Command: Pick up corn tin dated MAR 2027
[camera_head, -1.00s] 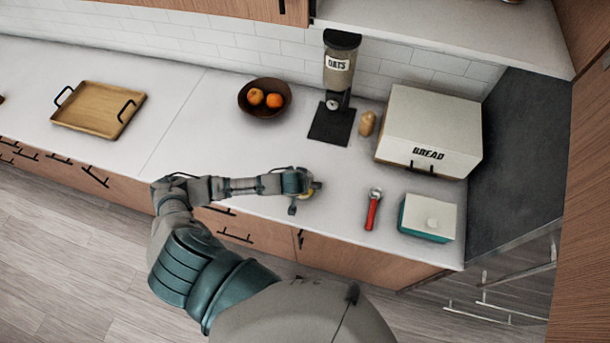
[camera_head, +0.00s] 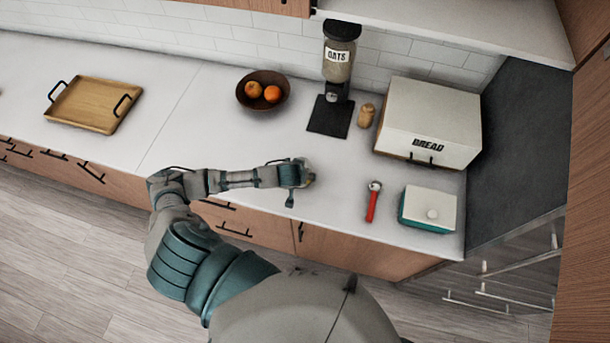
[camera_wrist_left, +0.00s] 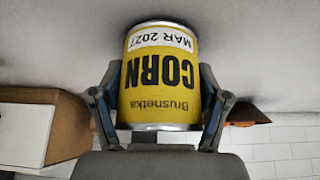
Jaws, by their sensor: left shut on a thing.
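The corn tin (camera_wrist_left: 158,80) is yellow with silver rims and shows upside down in the left wrist view. Its label reads CORN and Brusnetka, with a white patch reading MAR 2027. My left gripper (camera_wrist_left: 160,112) is shut on it, one finger on each side. In the head view my left gripper (camera_head: 306,180) is over the counter near its front edge and hides nearly all of the tin. Whether the tin touches the counter is not clear. My right gripper is not in view.
A red-handled tool (camera_head: 372,204) and a teal box with a white lid (camera_head: 428,210) lie to the right. Behind stand a bread box (camera_head: 430,115), an oats dispenser (camera_head: 339,60), a small tan jar (camera_head: 366,115) and a fruit bowl (camera_head: 246,98). A wooden tray (camera_head: 90,105) is far left.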

